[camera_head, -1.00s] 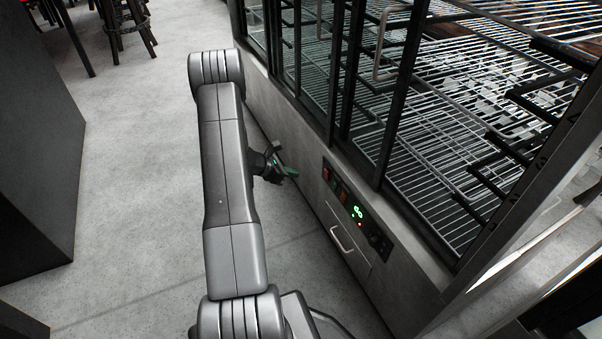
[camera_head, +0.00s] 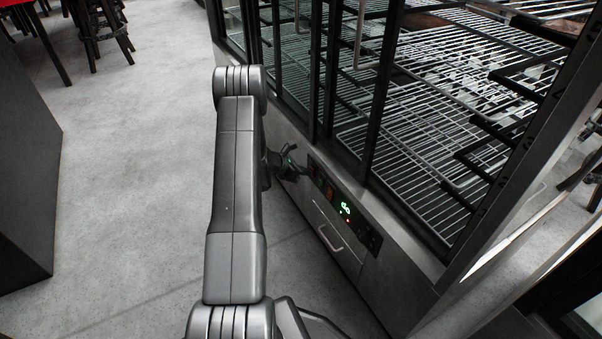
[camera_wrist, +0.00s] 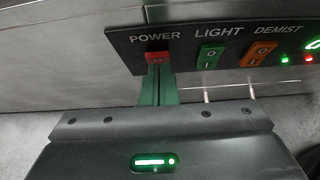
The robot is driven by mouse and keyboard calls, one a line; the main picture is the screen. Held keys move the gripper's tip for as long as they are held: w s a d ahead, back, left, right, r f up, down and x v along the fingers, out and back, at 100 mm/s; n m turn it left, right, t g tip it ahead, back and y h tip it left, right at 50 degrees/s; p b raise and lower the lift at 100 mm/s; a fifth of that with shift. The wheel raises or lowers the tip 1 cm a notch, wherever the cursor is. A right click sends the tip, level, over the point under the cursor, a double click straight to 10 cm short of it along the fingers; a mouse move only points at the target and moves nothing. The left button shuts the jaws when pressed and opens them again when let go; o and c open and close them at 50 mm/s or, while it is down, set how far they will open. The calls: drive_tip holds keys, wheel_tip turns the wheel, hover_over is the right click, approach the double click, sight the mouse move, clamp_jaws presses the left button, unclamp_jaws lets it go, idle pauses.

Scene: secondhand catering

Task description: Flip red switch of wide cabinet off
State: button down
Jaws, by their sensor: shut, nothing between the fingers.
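The wide cabinet (camera_head: 385,265) is a grey metal case with glass doors and wire shelves. Its black control panel (camera_head: 362,229) is on the low front. In the wrist view the red switch (camera_wrist: 158,57) sits under the word POWER at the panel's left. My gripper (camera_wrist: 159,75) is shut and empty, with its green fingertips at the red switch's lower edge. They cover its lower part, and I cannot tell whether they touch it. In the head view my gripper (camera_head: 303,172) is at the panel's left end.
A green LIGHT switch (camera_wrist: 210,57) and an orange DEMIST switch (camera_wrist: 259,54) are right of the red one. A drawer handle (camera_head: 330,238) is below the panel. Stools (camera_head: 103,30) stand at the back left. A dark block (camera_head: 25,180) is at left, with open floor between.

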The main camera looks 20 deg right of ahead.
drive_tip(key=shift+d, duration=0.1)
drive_tip(key=shift+d+r, duration=0.1)
drive_tip(key=shift+d, duration=0.05)
drive_tip(key=shift+r, duration=0.15)
drive_tip(key=shift+r, duration=0.65)
